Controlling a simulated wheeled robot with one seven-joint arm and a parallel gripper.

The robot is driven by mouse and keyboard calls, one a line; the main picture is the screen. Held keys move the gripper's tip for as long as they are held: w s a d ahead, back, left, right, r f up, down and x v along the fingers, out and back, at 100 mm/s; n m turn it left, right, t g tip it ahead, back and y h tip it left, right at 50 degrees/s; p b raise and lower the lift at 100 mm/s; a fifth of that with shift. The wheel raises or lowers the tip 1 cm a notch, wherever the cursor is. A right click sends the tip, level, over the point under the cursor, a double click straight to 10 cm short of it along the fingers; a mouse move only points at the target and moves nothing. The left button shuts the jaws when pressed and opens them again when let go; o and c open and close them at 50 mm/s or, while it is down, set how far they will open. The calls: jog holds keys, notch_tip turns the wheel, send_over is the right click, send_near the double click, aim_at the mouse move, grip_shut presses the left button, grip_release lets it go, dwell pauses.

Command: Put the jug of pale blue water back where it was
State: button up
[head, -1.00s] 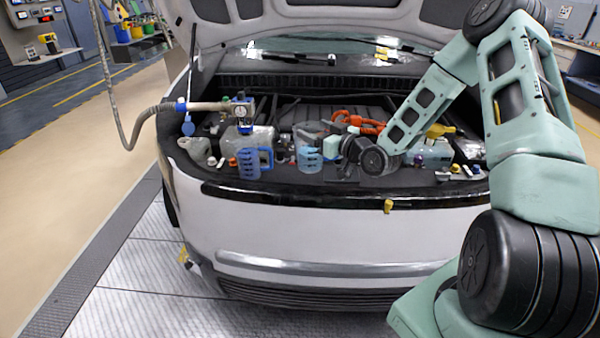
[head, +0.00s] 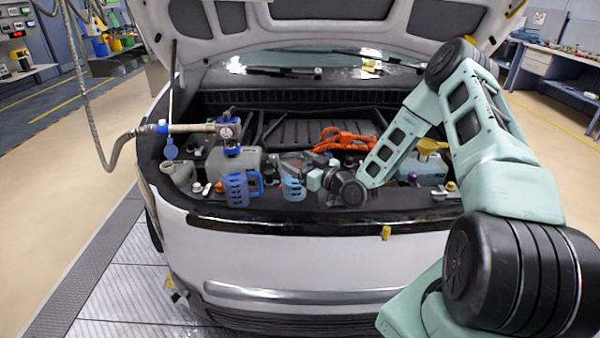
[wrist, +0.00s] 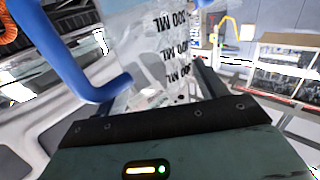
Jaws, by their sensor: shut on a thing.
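The pale blue jug (head: 293,188) is at the front of the engine bay in the head view. My gripper (head: 313,181) is at its right side and shut on it. In the wrist view the jug (wrist: 150,50) is clear, with black ML marks, and stands between the fingers. A blue handle (wrist: 75,55) shows left of it. I cannot tell whether its base touches the surface below. My arm hides what lies directly behind the wrist.
A darker blue jug (head: 242,189) stands to the left, with a small gap. Behind it are a translucent tank (head: 232,163) and a gauge fitting (head: 229,130) with a hose. An orange cable (head: 345,138) lies behind my gripper. The raised hood (head: 330,35) is overhead.

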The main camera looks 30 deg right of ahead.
jog(key=shift+f+p, duration=0.4)
jog(key=shift+f, duration=1.5)
jog(key=shift+f, duration=0.15)
jog(key=o, duration=1.8)
jog(key=shift+c, duration=0.2)
